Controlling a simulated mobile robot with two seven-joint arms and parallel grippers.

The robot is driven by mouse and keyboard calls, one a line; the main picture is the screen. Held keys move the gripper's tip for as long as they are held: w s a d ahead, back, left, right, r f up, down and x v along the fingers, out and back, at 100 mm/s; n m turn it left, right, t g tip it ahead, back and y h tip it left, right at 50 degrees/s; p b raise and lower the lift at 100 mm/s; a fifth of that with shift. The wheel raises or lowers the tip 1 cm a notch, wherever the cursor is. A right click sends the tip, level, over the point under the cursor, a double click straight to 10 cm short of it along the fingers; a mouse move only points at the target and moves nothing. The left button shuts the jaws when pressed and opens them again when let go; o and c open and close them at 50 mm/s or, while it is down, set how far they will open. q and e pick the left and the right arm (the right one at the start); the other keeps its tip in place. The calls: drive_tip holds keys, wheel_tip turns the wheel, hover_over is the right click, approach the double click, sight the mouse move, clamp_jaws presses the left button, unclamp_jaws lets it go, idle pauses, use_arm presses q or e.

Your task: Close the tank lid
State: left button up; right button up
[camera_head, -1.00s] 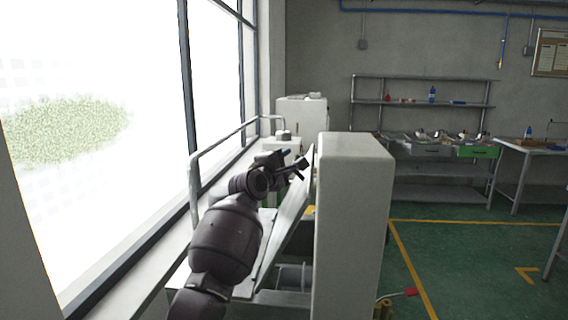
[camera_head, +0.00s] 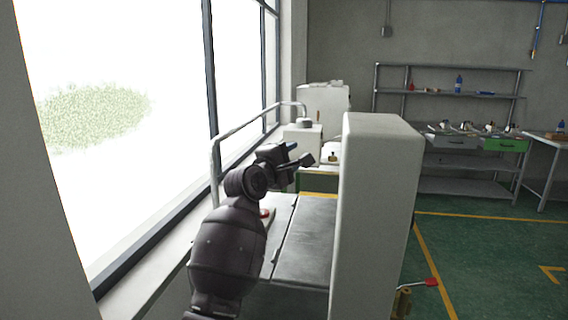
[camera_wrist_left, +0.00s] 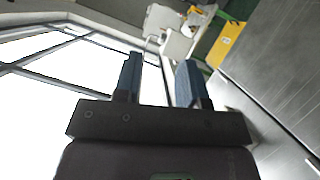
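The tank lid (camera_head: 306,243) is a flat grey metal panel between the window side and the tall white machine block. It lies about level in the head view, with my left arm covering part of the area to its left. My left gripper (camera_head: 299,153) is above and beyond the far end of the lid, apart from it. In the left wrist view its two blue-grey fingers (camera_wrist_left: 159,80) are spread with nothing between them. A grey metal surface at the right of that view looks like the lid (camera_wrist_left: 285,60). My right gripper is not in view.
The tall white block (camera_head: 380,200) stands right of the lid. A bent grey rail (camera_head: 215,165) runs along the window side. A red-handled valve (camera_head: 431,282) sticks out at lower right. Shelves (camera_head: 450,95) and benches stand at the back; green floor is clear.

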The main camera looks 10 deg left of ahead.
use_arm(q)
drive_tip(key=shift+v, duration=1.45)
drive_tip(key=s+a+f+m+y, duration=0.2)
drive_tip(key=s+a+f+m, duration=0.25)
drive_tip(key=f, duration=0.35)
drive_tip(key=s+a+f+m+y+b, duration=0.1)
drive_tip(key=s+a+f+m+y, duration=0.15)
drive_tip(key=s+f+m, duration=0.45)
drive_tip(key=s+a+f+m+y, duration=0.25)
drive_tip(key=a+f+m, duration=0.2)
drive_tip(key=f, duration=0.55)
drive_tip(key=s+a+f+g, duration=0.2)
drive_tip(key=s+f+g, duration=0.1)
drive_tip(key=s+f, duration=0.9)
drive_tip(key=s+a+f+g+y, duration=0.1)
drive_tip(key=s+a+f+g, duration=0.1)
drive_tip(key=s+f, duration=0.9)
drive_tip(key=s, duration=0.4)
drive_tip(key=shift+a+f+m+g+b, duration=0.3)
drive_tip(key=shift+a+f+g, duration=0.05)
drive_tip(key=shift+a+g, duration=0.05)
drive_tip(key=shift+s, duration=0.1)
